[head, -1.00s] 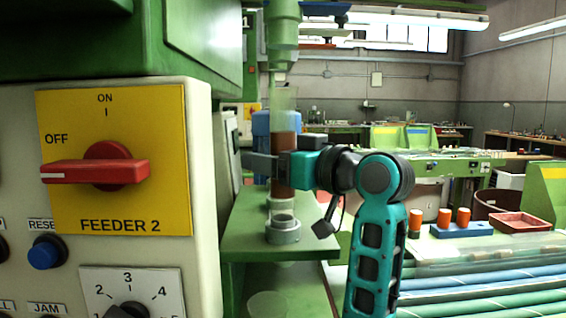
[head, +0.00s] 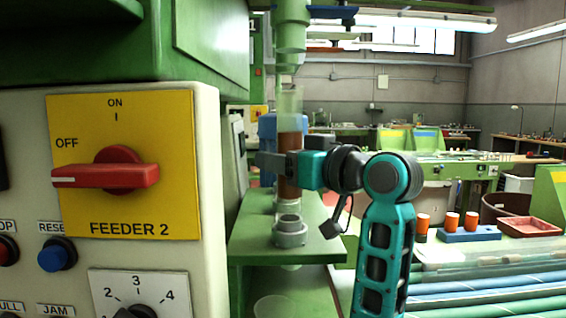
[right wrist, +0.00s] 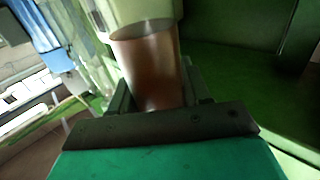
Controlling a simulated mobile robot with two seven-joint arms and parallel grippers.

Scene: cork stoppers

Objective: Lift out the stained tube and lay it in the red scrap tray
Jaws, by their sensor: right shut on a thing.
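The stained tube (head: 289,140) stands upright, clear at the top and brown lower down, below a green spout (head: 292,35). My right gripper (head: 287,165) is shut on its brown part, coming in from the right. The tube also shows in the right wrist view (right wrist: 152,65), between my fingers. Its lower end is at a grey ring holder (head: 290,235) on the green shelf; I cannot tell whether it is seated in it. The red scrap tray (head: 530,227) lies on the bench at far right. My left gripper is not in view.
A cream control panel with a red feeder switch (head: 110,176) stands close on the left. A blue block (head: 468,235) with orange-brown cylinders sits left of the tray. Blue and green rollers (head: 480,297) run along the lower right. A clear cup (head: 275,308) is below the shelf.

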